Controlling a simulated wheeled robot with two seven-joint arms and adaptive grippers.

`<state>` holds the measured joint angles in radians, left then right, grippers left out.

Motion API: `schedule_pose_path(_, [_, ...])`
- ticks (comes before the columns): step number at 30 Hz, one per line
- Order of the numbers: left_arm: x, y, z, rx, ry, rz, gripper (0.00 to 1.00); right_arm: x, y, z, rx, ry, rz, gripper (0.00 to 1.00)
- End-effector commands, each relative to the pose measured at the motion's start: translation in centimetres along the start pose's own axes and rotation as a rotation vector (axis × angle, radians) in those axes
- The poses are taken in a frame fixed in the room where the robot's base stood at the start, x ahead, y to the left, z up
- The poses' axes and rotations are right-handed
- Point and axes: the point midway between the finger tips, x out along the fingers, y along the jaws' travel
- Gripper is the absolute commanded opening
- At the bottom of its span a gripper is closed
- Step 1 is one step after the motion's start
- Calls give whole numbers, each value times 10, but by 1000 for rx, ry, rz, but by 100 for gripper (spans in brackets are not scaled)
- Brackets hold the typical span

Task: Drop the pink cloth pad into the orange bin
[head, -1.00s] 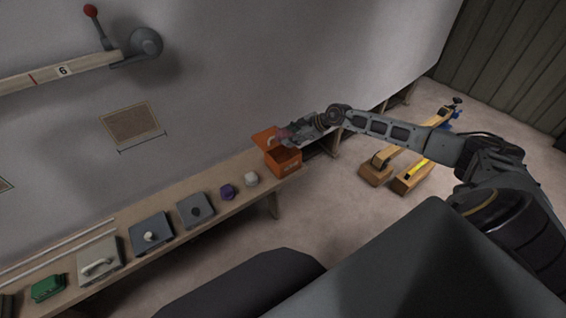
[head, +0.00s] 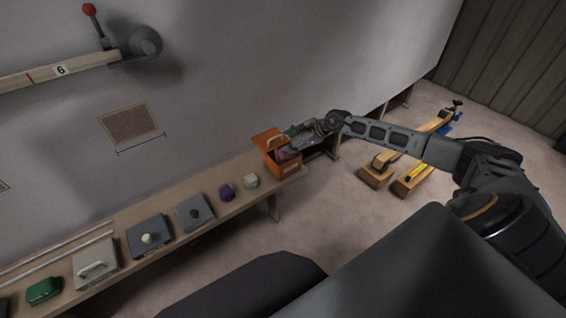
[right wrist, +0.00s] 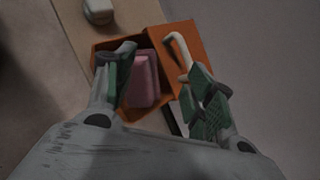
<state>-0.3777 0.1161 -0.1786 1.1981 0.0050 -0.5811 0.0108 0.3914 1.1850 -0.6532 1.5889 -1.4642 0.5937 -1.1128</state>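The orange bin (head: 288,168) stands at the right end of the long bench. Its lid (head: 266,138), with a pale handle, stands open. The pink cloth pad (right wrist: 144,80) shows inside the open bin in the right wrist view; in the head view only a bit of it (head: 284,154) shows below the gripper. My right gripper (right wrist: 161,63) is over the bin. Its two green-padded fingers are apart, one on each side of the pad in that view, and it looks clear of them. My left gripper is not in view.
A green object (head: 43,290) is at the near end. Wooden stands (head: 376,173) are on the floor at right.

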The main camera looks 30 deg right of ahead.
Motion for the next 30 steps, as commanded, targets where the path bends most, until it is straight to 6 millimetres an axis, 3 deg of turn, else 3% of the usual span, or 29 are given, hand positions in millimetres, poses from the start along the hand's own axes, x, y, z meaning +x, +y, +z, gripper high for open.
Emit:
schedule_pose_path(17, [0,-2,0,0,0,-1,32,-4,0,-1,0,1,-1,65])
schedule_pose_path(30, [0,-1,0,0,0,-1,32,-32,0,-1,-1,3,1,65])
